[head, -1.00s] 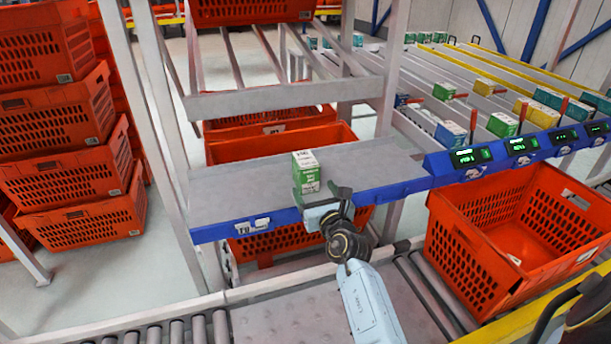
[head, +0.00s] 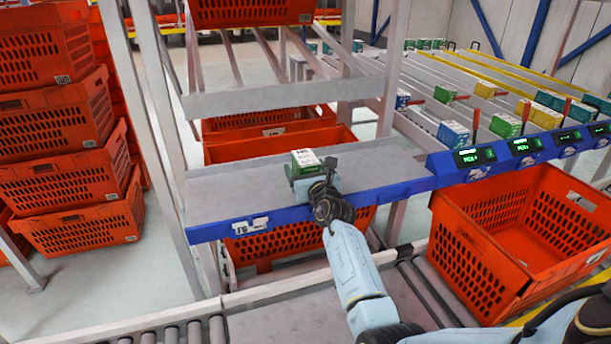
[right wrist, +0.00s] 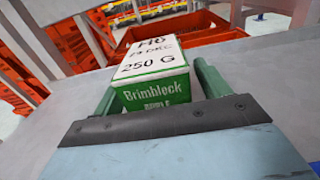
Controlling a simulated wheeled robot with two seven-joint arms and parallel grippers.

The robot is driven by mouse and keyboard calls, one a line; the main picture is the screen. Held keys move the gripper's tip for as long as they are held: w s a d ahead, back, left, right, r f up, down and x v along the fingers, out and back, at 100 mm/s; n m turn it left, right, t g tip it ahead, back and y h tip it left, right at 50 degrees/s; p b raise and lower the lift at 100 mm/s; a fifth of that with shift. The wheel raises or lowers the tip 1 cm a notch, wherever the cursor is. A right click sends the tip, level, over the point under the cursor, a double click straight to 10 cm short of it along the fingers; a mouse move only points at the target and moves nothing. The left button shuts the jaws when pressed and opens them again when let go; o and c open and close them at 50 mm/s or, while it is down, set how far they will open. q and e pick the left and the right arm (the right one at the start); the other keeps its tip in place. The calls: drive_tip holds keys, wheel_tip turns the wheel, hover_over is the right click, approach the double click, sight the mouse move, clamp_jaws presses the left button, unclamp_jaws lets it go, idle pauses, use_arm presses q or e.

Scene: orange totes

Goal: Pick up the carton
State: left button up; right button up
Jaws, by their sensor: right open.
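The carton (head: 305,161) is a small green and white box standing on the grey shelf with the blue front edge. My right gripper (head: 310,180) is at the near side of the carton. In the right wrist view its two green fingers stand on either side of the carton, open, with a visible gap on the right. The carton's lower part is hidden behind the gripper. My left gripper is not in view.
The grey shelf (head: 235,190) is otherwise bare. Orange totes stand below and behind it, and an empty-looking orange tote (head: 515,235) stands at right. A roller conveyor (head: 180,330) runs in front. Upright posts (head: 150,120) flank the shelf. Other cartons sit on lanes at right.

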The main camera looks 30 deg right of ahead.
drive_tip(key=shift+w, duration=0.15)
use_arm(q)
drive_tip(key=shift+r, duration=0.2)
use_arm(e)
drive_tip(key=shift+c, duration=0.2)
drive_tip(key=shift+r, duration=0.1)
drive_tip(key=c, duration=1.2)
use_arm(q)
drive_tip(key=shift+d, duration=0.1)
use_arm(e)
drive_tip(key=shift+r, duration=0.1)
drive_tip(key=shift+c, duration=0.2)
drive_tip(key=shift+r, duration=0.15)
wheel_tip(320, 180, up, 8)
drive_tip(key=p, duration=0.4)
drive_tip(key=shift+r+p, duration=0.2)
drive_tip(key=shift+p, duration=0.15)
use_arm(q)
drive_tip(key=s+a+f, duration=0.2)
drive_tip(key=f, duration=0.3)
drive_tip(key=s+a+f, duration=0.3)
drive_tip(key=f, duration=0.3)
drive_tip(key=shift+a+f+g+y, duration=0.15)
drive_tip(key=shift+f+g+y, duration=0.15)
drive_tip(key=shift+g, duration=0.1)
use_arm(e)
drive_tip(key=shift+r, duration=0.55)
